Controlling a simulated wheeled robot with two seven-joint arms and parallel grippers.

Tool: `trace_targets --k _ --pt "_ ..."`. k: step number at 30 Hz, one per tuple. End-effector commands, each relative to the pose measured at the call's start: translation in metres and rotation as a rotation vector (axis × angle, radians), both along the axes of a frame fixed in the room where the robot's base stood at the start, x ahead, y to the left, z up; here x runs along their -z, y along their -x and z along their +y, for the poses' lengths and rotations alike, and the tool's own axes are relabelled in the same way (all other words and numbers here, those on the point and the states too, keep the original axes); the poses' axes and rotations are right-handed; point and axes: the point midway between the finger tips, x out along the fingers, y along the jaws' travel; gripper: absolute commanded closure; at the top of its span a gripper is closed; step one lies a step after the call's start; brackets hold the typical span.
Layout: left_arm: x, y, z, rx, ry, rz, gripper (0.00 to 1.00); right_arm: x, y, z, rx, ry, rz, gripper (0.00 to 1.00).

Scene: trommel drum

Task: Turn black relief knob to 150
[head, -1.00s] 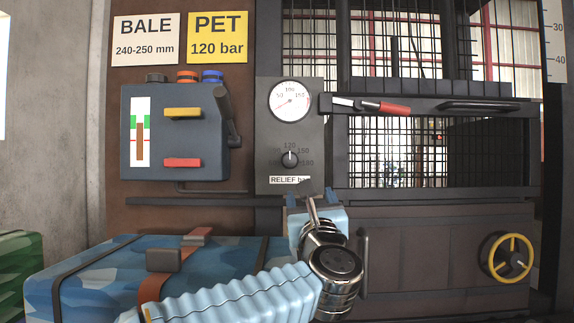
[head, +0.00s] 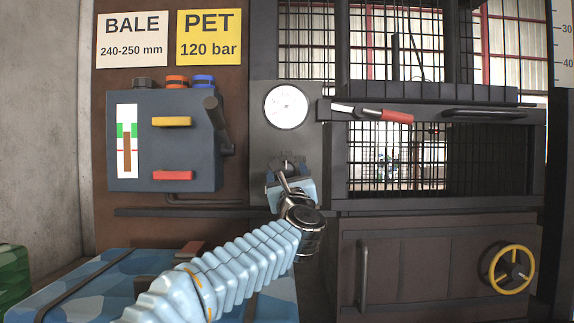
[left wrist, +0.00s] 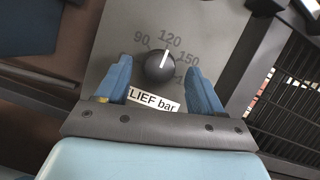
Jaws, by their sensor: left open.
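The black relief knob (left wrist: 160,68) shows in the left wrist view on a grey panel, with its white pointer line directed near the 120 mark. The numbers 90, 120 and 150 ring it, and the relief label (left wrist: 153,105) lies below it, partly covered. My left gripper (left wrist: 161,75) is open, its two blue fingers on either side of the knob's lower part in that view, with no clear contact. In the head view my left gripper (head: 287,165) covers the knob and its dial. The pressure gauge (head: 286,106) is above it. My right gripper is not in view.
Left of the panel is a dark box (head: 165,140) with yellow and red tabs and a lever (head: 217,125). A red-handled lever (head: 395,116) is at right of the gauge. A yellow handwheel (head: 512,269) is lower right. A blue camouflage case (head: 90,285) is below.

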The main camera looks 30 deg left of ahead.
Motion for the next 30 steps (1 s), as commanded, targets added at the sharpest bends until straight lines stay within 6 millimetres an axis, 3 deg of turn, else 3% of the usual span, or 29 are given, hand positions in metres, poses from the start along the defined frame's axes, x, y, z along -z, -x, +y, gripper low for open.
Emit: trace_targets --k 12,23,30 --pt "-0.0036 -0.0088 0.0065 0.001 -0.001 0.001 0.33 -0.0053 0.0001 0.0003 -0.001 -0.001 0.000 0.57" --pt "-0.0037 -0.0086 0.0064 0.000 -0.001 0.001 0.87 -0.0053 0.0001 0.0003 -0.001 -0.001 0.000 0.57" --pt "-0.0028 -0.0084 0.0067 0.001 -0.014 0.009 0.89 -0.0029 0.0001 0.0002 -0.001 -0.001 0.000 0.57"
